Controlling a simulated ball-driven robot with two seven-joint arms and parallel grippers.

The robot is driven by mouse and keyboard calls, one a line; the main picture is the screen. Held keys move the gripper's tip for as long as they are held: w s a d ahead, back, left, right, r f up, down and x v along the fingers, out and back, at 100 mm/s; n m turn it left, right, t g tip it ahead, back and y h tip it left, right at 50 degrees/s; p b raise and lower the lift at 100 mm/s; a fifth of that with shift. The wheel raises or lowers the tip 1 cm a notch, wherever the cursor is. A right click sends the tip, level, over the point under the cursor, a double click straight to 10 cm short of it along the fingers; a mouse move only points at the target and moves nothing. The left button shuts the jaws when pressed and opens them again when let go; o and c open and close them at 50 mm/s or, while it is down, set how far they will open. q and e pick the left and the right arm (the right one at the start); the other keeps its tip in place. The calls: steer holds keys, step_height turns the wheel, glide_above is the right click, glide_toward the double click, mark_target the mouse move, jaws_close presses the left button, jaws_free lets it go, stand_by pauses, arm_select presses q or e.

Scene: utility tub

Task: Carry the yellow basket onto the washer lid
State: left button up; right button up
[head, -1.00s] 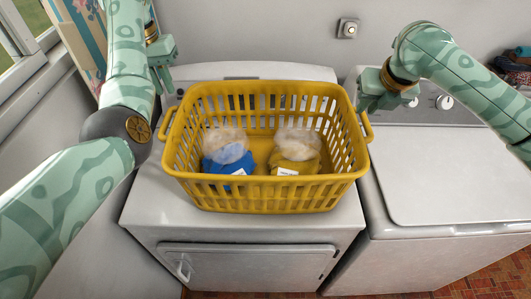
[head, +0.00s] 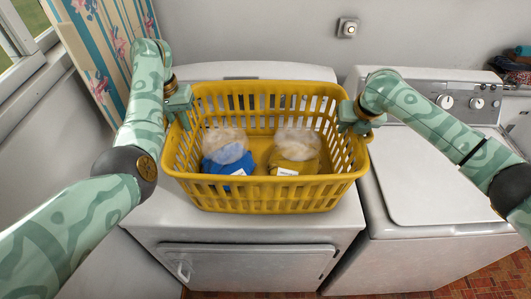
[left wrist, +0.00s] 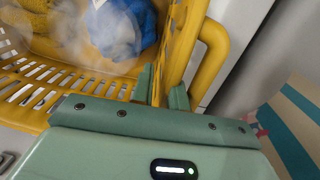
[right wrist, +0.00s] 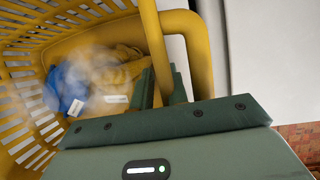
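The yellow basket (head: 265,195) stands upright on the white appliance on the left. It holds a blue bundle (head: 229,160) and a dark yellow bundle (head: 296,163), each with a pale, cloudy top and a white label. My left gripper (head: 180,108) is at the basket's left side; in the left wrist view its fingers (left wrist: 162,92) straddle the basket's side wall beside the handle (left wrist: 215,60). My right gripper (head: 354,120) is at the right side; its fingers (right wrist: 160,90) straddle that wall beside the other handle (right wrist: 195,45). Whether either grips firmly is unclear.
The washer with a broad, bare white lid (head: 445,175) stands at the right, its knob panel (head: 460,100) behind. A narrow gap separates the two appliances. A flowered board (head: 100,45) and a window are at the left. Dark folded cloths (head: 515,62) lie at the far right.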

arm_select(q)
jaws_close()
arm_select(e)
jaws_close()
arm_select(q)
steer(key=shift+r, duration=0.1)
arm_select(e)
steer(key=shift+r, duration=0.1)
stand_by(0.9)
